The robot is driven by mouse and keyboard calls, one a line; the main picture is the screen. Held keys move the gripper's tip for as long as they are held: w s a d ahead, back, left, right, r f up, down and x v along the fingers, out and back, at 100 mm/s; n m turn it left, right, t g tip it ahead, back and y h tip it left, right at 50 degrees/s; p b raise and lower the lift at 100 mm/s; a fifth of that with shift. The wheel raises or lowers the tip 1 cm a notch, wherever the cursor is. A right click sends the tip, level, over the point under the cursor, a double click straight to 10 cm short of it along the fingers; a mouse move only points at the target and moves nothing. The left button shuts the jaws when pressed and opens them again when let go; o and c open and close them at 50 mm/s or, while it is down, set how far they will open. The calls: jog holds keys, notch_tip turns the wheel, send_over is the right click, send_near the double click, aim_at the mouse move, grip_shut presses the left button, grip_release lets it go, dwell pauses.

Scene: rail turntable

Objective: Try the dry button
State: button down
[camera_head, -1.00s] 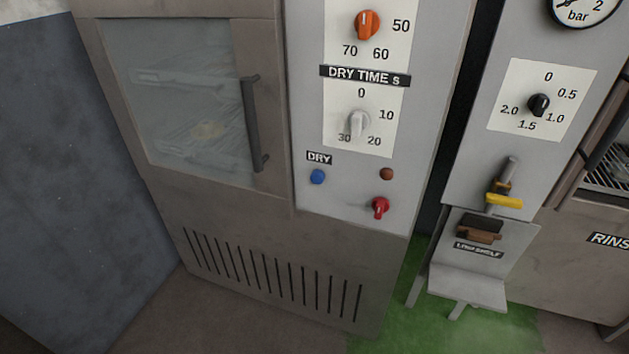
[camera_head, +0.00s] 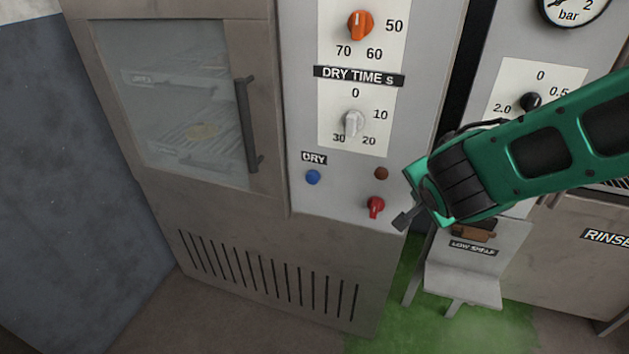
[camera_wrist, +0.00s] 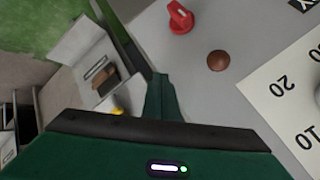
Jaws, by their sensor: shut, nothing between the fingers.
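The blue dry button (camera_head: 313,177) sits on the grey control panel, under the black DRY label (camera_head: 314,158). A dark red-brown lamp or button (camera_head: 381,173) is to its right, with a red knob (camera_head: 376,206) below that. My gripper (camera_head: 401,221) is shut and empty, at the panel's right edge, right of the red knob and well apart from the blue button. In the wrist view the red knob (camera_wrist: 180,18) and the brown round piece (camera_wrist: 218,61) show; the blue button is out of that view.
The white dry time dial (camera_head: 352,122) points near 30. The cabinet's glass door (camera_head: 165,95) with a dark handle (camera_head: 246,125) is shut, left of the panel. A small low shelf (camera_head: 470,280) holding a brown piece stands at the right, over green floor.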

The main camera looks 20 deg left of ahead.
jog(key=s+a+f+m+t+y, duration=0.1)
jog(key=s+a+f+m+y, duration=0.15)
jog(key=a, duration=1.15)
jog(key=m+y, duration=0.2)
jog(key=y, duration=0.3)
send_near(312, 178)
jog(key=s+a+f, duration=0.4)
jog(key=s+a, duration=0.2)
jog(key=shift+d+f+h, duration=0.1)
jog(key=shift+h, duration=0.15)
jog(key=w, duration=0.8)
jog(key=shift+w+d, duration=0.35)
jog(key=shift+d, duration=0.05)
jog(key=shift+w, duration=0.35)
